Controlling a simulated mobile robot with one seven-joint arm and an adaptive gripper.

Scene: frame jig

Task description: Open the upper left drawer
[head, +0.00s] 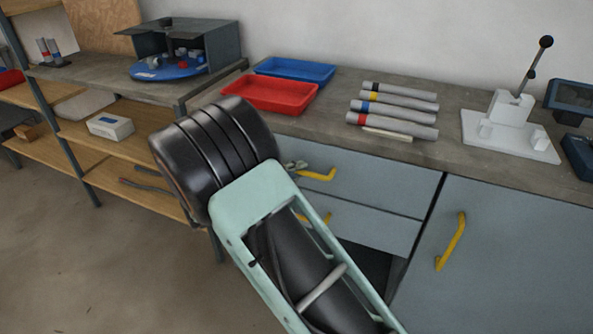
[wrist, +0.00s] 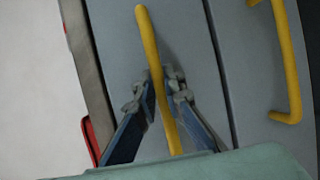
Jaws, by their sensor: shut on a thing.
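The upper left drawer (head: 385,184) has a blue-grey front just under the workbench top, with a yellow bar handle (head: 320,175). My gripper (head: 295,167) is at the left part of this handle, mostly hidden behind my arm in the head view. In the wrist view, my gripper (wrist: 158,88) has one finger on each side of the yellow handle (wrist: 150,45) and is shut on it. The drawer front (wrist: 115,50) fills the middle of the wrist view. The drawer looks about flush with the cabinet; a small gap cannot be told.
A lower drawer (head: 375,228) has its own yellow handle (wrist: 288,60). A cabinet door (head: 510,250) is to the right. On the workbench stand a red tray (head: 270,94), a blue tray (head: 295,69), several grey tubes (head: 395,105) and a white lever press (head: 510,125). Shelves (head: 130,145) stand left.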

